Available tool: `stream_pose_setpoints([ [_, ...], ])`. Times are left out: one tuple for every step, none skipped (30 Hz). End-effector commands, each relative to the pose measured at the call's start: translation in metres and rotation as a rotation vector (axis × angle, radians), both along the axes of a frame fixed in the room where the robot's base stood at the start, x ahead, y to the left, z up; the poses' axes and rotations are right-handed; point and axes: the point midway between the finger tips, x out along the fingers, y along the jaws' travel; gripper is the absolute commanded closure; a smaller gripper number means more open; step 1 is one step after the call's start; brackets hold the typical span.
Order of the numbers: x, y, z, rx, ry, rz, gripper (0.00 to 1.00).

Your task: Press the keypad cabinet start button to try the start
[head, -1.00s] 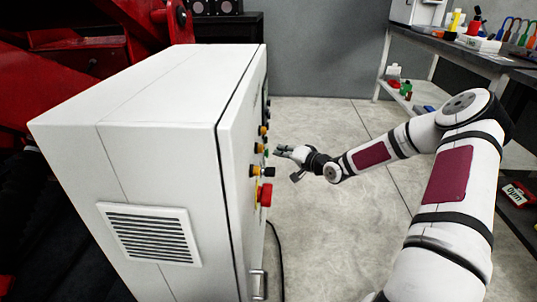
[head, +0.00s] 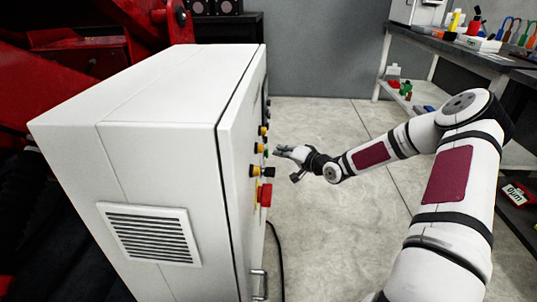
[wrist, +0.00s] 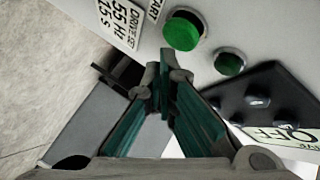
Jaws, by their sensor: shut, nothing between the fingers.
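The white keypad cabinet (head: 165,130) stands at centre-left in the head view, its button face seen nearly edge-on. In the wrist view a large green button (wrist: 183,31) sits on the panel beside a label partly readable as "ART". A smaller green round piece (wrist: 230,62) is to its lower right. My gripper (wrist: 163,78) is shut and empty, with its fingertips just below the large green button in the picture. The head view shows my gripper (head: 279,151) just off the cabinet face near a small green button (head: 266,151). Whether it touches cannot be told.
A red mushroom button (head: 265,195) and a yellow-black switch (head: 262,171) stick out of the cabinet face. A black switch plate (wrist: 262,100) with an "OFF" label is close to my fingers. A workbench (head: 455,45) stands at right. Open floor lies between.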

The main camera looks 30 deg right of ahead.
Motion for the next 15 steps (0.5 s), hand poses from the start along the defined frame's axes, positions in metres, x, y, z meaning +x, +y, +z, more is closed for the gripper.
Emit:
stream_pose_setpoints([
  [0.0008, 0.0015, 0.0002, 0.0, 0.0, 0.001, 1.0],
  [0.0014, 0.0024, 0.0003, -0.001, 0.0, 0.002, 1.0],
  [0.002, 0.0037, 0.0003, -0.001, 0.0, 0.002, 1.0],
  [0.0027, 0.0047, 0.0004, -0.001, 0.0, 0.002, 1.0],
  [0.0033, 0.0055, 0.0004, -0.001, 0.0, 0.002, 1.0],
  [0.0039, 0.0064, 0.0005, -0.001, 0.0, 0.002, 1.0],
  [0.0043, 0.0067, 0.0004, -0.001, 0.0, 0.001, 1.0],
  [0.0044, 0.0069, 0.0004, -0.001, 0.0, 0.001, 1.0],
  [0.0044, 0.0069, 0.0004, -0.001, 0.0, 0.001, 1.0],
  [0.0044, 0.0068, 0.0003, -0.001, 0.0, 0.0, 1.0],
  [0.0043, 0.0068, 0.0002, -0.001, 0.0, 0.0, 1.0],
  [0.0043, 0.0067, 0.0003, -0.001, 0.0, 0.0, 1.0],
  [0.0043, 0.0067, 0.0003, 0.0, 0.0, 0.0, 1.0],
  [0.0043, 0.0067, 0.0003, 0.0, 0.0, 0.0, 1.0],
  [0.0043, 0.0067, 0.0003, 0.0, 0.0, 0.0, 1.0],
])
